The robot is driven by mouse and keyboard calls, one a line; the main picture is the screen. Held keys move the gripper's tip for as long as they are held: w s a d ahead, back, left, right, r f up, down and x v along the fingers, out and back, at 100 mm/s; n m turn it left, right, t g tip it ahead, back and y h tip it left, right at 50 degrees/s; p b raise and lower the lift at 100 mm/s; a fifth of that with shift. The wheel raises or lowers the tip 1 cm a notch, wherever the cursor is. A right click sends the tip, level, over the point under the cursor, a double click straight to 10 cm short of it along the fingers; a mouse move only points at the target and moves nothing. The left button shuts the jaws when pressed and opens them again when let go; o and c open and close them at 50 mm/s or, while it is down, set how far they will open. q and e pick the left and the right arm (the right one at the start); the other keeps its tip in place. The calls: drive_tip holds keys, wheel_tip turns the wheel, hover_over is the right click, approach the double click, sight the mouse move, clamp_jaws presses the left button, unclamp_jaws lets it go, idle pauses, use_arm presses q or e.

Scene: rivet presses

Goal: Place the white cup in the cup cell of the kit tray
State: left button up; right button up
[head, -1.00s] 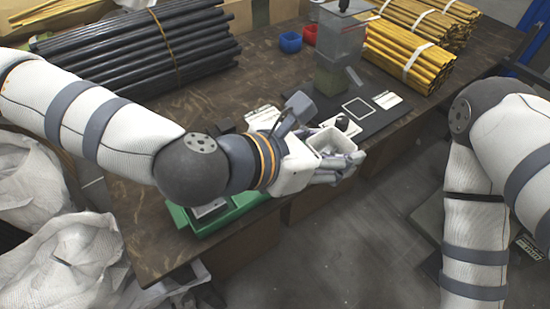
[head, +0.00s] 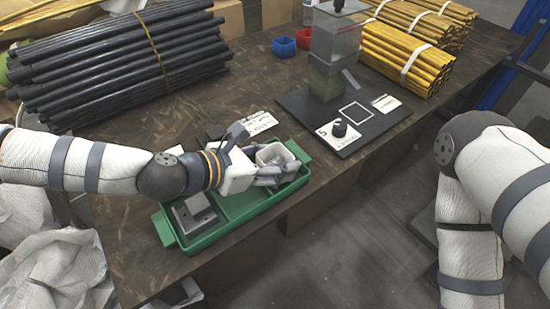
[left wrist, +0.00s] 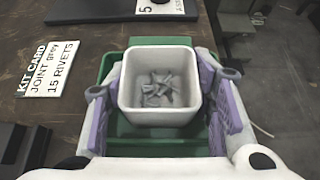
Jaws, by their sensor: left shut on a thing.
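The white cup (head: 270,152) is a square, open-topped cup. In the left wrist view the cup (left wrist: 158,118) is upright and holds several small grey rivets (left wrist: 158,88). My left gripper (head: 277,171) is shut on it, with a purple-padded finger on each side in the left wrist view. The green kit tray (head: 222,238) lies on the table, and the cup is over its right end. The left wrist view shows the tray's green rim (left wrist: 150,41) behind the cup. The cup hides the cell beneath, so its height there is unclear. My right gripper is out of view.
A grey block (head: 194,213) sits in the tray's left part. A kit card (head: 257,123) lies behind the tray. Black rods (head: 120,65) and yellow rods (head: 405,58) lie at the back.

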use_arm(q)
drive_tip(key=shift+f, duration=0.25)
drive_tip(key=o, duration=0.9)
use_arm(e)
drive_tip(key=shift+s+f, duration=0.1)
use_arm(q)
drive_tip(key=shift+r, duration=0.2)
drive_tip(key=shift+s+a+r, duration=0.1)
drive_tip(key=shift+a+r, duration=0.1)
drive_tip(key=shift+r, duration=0.05)
drive_tip(key=p+v, duration=0.1)
drive_tip(key=v, duration=1)
drive_tip(key=shift+s+a+p, duration=0.15)
drive_tip(key=shift+a+p, duration=0.05)
drive_tip(key=shift+p, duration=0.2)
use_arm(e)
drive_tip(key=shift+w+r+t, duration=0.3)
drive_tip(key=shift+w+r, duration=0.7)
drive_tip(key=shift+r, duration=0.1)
